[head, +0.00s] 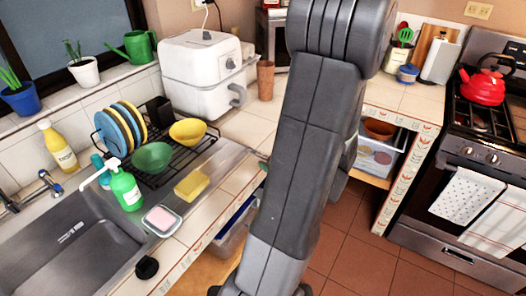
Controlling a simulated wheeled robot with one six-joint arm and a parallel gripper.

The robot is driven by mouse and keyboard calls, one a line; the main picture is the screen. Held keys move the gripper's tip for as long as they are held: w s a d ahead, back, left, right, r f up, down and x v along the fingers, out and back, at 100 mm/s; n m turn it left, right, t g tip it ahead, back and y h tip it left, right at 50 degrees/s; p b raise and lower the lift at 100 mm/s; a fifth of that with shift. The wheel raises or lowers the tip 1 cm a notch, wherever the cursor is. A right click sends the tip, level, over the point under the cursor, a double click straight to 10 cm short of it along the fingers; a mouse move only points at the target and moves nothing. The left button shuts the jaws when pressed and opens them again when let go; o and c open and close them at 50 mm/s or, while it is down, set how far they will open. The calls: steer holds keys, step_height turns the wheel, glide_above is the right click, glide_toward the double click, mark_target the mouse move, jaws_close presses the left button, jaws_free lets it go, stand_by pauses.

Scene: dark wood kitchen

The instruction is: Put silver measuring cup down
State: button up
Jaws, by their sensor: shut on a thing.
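I cannot make out a silver measuring cup in the head view. My own grey arm rises through the middle of the picture and covers part of the counter and floor behind it. My gripper's fingers do not show, so what they hold is not visible.
The left counter holds a sink (62,250), a dish rack (192,150), a yellow sponge (192,184), a green soap bottle (126,188) and a white air fryer (198,75). Bare tile (238,126) shows beside the fryer. A stove (480,150) with a red kettle (483,86) stands right.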

steer(key=shift+s+d, duration=0.1)
steer(key=shift+d, duration=0.1)
steer(key=w+a+m+h, duration=0.1)
steer(key=w, duration=0.4)
steer(key=w+a+m+t+h, duration=0.1)
steer(key=w+a, duration=0.1)
steer(key=w, duration=0.3)
steer(key=w+a+m+h, duration=0.1)
steer(key=w+a, duration=0.1)
steer(key=w, duration=0.3)
steer(key=shift+f+t, duration=0.3)
steer(key=shift+f, duration=0.05)
steer(key=shift+a, duration=0.1)
